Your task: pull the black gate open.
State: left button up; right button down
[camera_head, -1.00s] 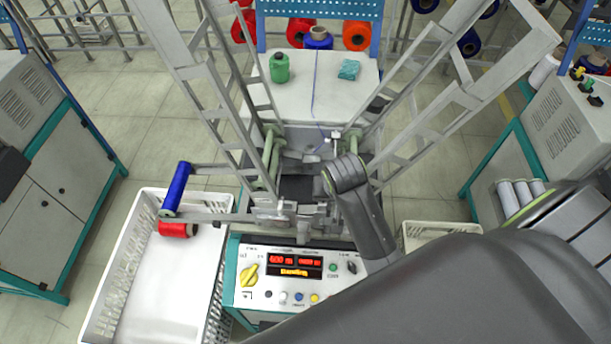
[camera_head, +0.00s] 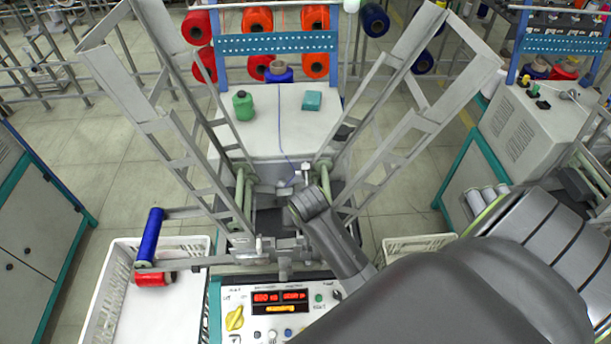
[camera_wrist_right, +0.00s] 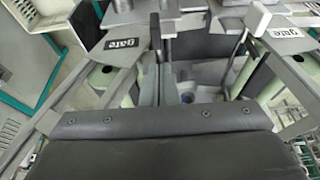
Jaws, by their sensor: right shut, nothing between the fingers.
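The winding machine stands in the middle of the head view, with a dark panel (camera_head: 265,222) between its pale green rollers. My left gripper is out of view.
A control panel (camera_head: 280,318) is at the machine's front. A blue spool (camera_head: 150,236) and a red spool (camera_head: 152,278) are at the left, by a white crate (camera_head: 103,290). Tall grey frames (camera_head: 178,112) rise on both sides. A light lever (camera_wrist_right: 257,18) stands close ahead.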

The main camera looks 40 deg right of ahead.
jog(key=x, duration=0.3)
jog(key=shift+w+f+p, duration=0.1)
jog(key=shift+f+p, duration=0.05)
jog(key=shift+p, duration=0.15)
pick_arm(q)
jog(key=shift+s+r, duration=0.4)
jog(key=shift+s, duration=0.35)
pick_arm(e)
jog(key=shift+w+d+f, duration=0.1)
jog(key=shift+w+f, duration=0.05)
jog(key=shift+f, duration=0.45)
